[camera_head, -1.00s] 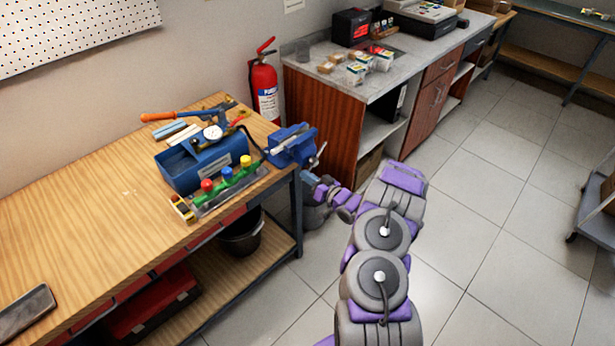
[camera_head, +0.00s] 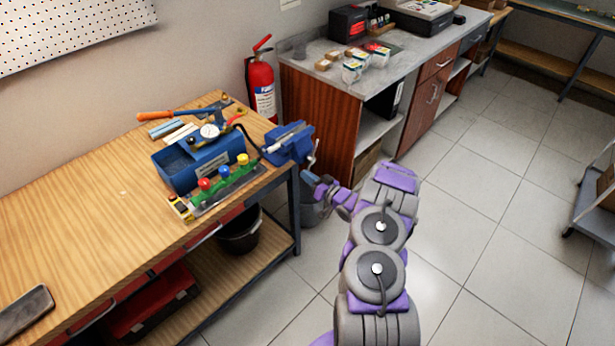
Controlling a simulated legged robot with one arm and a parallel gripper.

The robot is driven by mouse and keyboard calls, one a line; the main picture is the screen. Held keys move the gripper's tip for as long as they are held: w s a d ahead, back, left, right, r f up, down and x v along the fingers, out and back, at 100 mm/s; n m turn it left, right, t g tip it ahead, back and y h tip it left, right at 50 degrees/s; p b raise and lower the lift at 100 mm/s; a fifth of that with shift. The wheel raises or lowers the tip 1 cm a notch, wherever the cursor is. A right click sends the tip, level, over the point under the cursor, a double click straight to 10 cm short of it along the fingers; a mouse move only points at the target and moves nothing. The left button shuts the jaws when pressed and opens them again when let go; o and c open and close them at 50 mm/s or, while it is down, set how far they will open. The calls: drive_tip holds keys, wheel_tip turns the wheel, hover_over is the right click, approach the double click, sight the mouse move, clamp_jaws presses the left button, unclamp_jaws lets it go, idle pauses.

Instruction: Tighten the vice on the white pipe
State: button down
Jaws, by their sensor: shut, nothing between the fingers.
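The blue vice (camera_head: 290,143) is mounted at the right end of the wooden workbench. The white pipe (camera_head: 283,141) lies in it, a short pale length showing at its top. The vice's metal handle (camera_head: 312,156) hangs at its right front side. My gripper (camera_head: 308,177) is at the end of my grey and purple arm, just below the vice and close to the lower end of the handle. It is shut and looks empty. It is small in view, and I cannot tell whether it touches the handle.
A blue pressure-test box with a gauge (camera_head: 198,158) and a manifold with coloured knobs (camera_head: 226,180) stand left of the vice. A fire extinguisher (camera_head: 262,85) stands behind. A cabinet counter (camera_head: 316,83) is close to the right. The tiled floor (camera_head: 480,220) is open at right.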

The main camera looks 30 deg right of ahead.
drive_tip(key=shift+f, duration=0.1)
drive_tip(key=shift+w+d+f, duration=0.2)
drive_tip(key=shift+d+f, duration=0.15)
drive_tip(key=shift+d, duration=0.25)
drive_tip(key=shift+p, duration=0.35)
drive_tip(key=p+v, duration=0.6)
drive_tip(key=v, duration=0.2)
drive_tip(key=shift+a+p, duration=0.3)
drive_tip(key=shift+s+r, duration=0.1)
drive_tip(key=shift+r, duration=0.05)
